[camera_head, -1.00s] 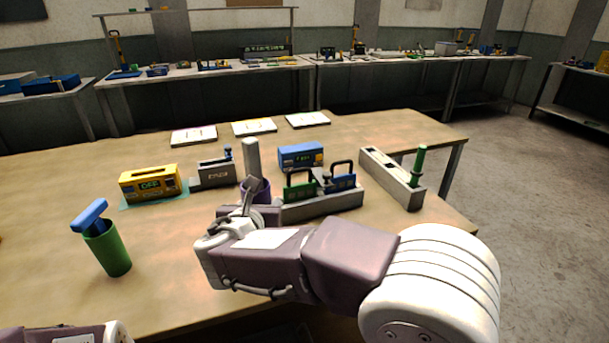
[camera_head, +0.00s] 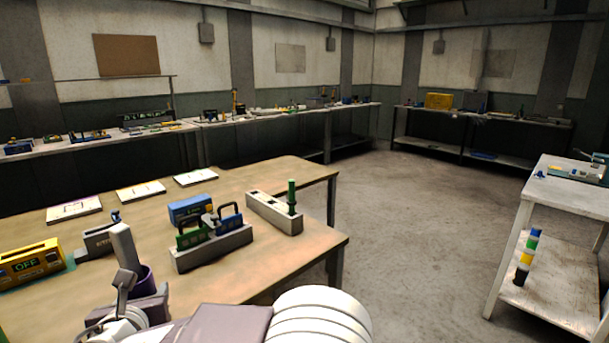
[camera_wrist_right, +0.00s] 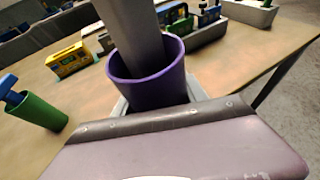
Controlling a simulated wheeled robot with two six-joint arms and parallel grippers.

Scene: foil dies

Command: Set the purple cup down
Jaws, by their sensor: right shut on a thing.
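The purple cup (camera_head: 149,283) is at the lower left of the head view, at the near side of the wooden table (camera_head: 290,254). A grey bar (camera_head: 125,247) stands in it, leaning slightly. My right gripper (camera_head: 128,294) is shut on the cup. The right wrist view shows the purple cup (camera_wrist_right: 152,92) in front of my wrist, with the grey bar (camera_wrist_right: 130,35) rising from it. Its base is hidden, so I cannot tell whether it touches the table. My left gripper is out of view.
A yellow box marked OFF (camera_head: 32,262), a grey holder with green and blue pieces (camera_head: 212,246), a blue box (camera_head: 190,209) and a long grey block with a green handle (camera_head: 272,212) stand nearby. A green cup (camera_wrist_right: 38,112) stands at left in the wrist view.

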